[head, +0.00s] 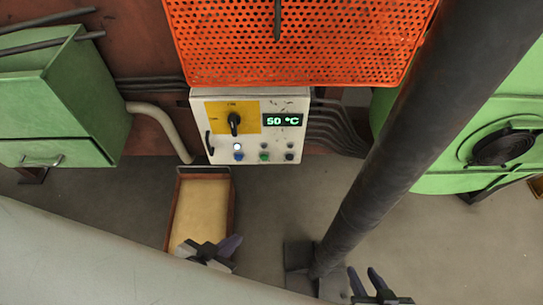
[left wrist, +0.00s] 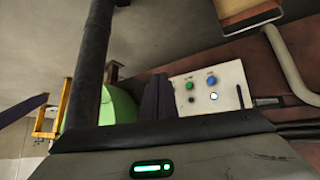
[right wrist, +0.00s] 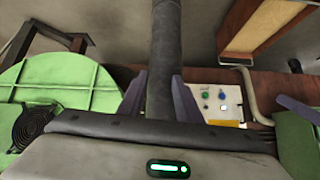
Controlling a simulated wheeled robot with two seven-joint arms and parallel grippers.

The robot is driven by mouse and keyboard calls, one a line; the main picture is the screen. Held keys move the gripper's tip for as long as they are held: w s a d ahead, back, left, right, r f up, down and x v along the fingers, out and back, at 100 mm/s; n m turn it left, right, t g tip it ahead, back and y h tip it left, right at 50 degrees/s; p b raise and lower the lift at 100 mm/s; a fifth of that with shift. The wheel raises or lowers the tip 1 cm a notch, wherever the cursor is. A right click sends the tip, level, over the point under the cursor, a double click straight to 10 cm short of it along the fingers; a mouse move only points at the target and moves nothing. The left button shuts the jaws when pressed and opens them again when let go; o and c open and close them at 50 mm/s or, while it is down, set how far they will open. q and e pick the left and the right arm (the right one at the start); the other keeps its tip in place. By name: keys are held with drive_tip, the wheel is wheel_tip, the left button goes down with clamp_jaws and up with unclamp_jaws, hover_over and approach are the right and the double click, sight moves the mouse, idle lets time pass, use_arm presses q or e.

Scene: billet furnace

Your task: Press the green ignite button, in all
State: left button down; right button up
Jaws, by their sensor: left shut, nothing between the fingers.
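The green button (head: 264,156) is in the bottom row of the white control panel (head: 225,107), between a blue button (head: 238,156) and a black one (head: 289,157). In the left wrist view the green button (left wrist: 189,87) and panel (left wrist: 235,90) appear upside down. In the right wrist view the panel (right wrist: 233,108) is beyond my fingers. My left gripper (head: 232,245) is shut and empty, below and apart from the panel, over the tray. My right gripper (head: 368,280) is open and empty at the lower right, farther from the panel.
The panel carries a black knob (head: 234,122), a display (head: 283,120) reading 50 °C and a lit white lamp (head: 237,147). A tray (head: 170,215) lies below it. A dark pole (head: 400,150) crosses right of it. An orange mesh (head: 300,40) hangs above. A green cabinet (head: 75,105) stands left.

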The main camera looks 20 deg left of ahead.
sight(264, 158)
drive_tip(key=o, duration=0.3)
drive_tip(key=shift+f, duration=0.15)
drive_tip(key=shift+o, duration=1)
wheel_tip(264, 158, down, 7)
drive_tip(key=a+b, duration=0.1)
drive_tip(key=b, duration=0.9)
drive_tip(key=shift+w+r, duration=0.2)
drive_tip(key=shift+w, duration=0.05)
use_arm(q)
drive_tip(key=w+f+b, duration=0.1)
drive_tip(key=w+f, duration=0.2)
drive_tip(key=w, duration=0.4)
drive_tip(key=w+f+t+b, duration=0.1)
drive_tip(key=w+f+b, duration=0.1)
drive_tip(key=w+f, duration=0.2)
drive_tip(key=w+d+f+b, duration=0.1)
drive_tip(key=w+f+b, duration=0.1)
drive_tip(key=w, duration=0.7)
drive_tip(key=shift+w+f+m+t, duration=0.35)
drive_tip(key=shift+f+m+t, duration=0.05)
drive_tip(key=shift+f, duration=0.4)
use_arm(e)
drive_tip(key=shift+w+a+f+y, duration=0.1)
drive_tip(key=shift+a+f+y, duration=0.1)
drive_tip(key=shift+f, duration=0.4)
drive_tip(key=shift+w+a+f+y, duration=0.1)
drive_tip(key=shift+a+f+y, duration=0.1)
drive_tip(key=shift+f, duration=0.4)
